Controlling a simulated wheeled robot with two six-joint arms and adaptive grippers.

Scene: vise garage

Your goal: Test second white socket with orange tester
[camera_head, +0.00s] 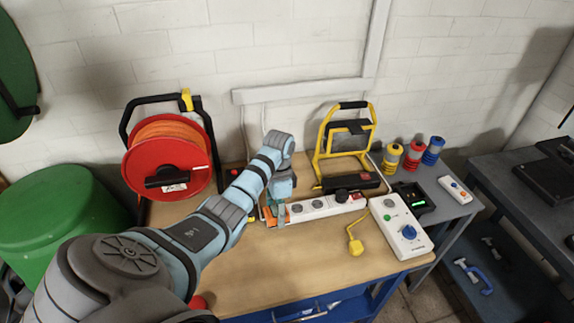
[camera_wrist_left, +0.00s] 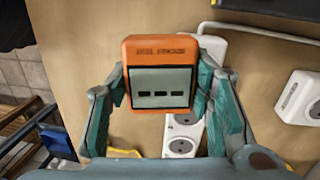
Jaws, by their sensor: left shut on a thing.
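In the head view the tester (camera_head: 271,217) is at the left end of the white power strip (camera_head: 305,216), under my left gripper (camera_head: 281,208). Round sockets show on the strip to the right of the tester, then a black plug. In the left wrist view, the strip's sockets (camera_wrist_left: 182,147) show below the tester, one partly covered. Whether the tester's pins are in a socket is hidden. My right gripper is out of view.
A white box with a blue knob (camera_head: 402,228) stands to the right. A yellow work lamp (camera_head: 323,147) and a red cable reel (camera_head: 168,188) stand behind. The bench's front middle is clear.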

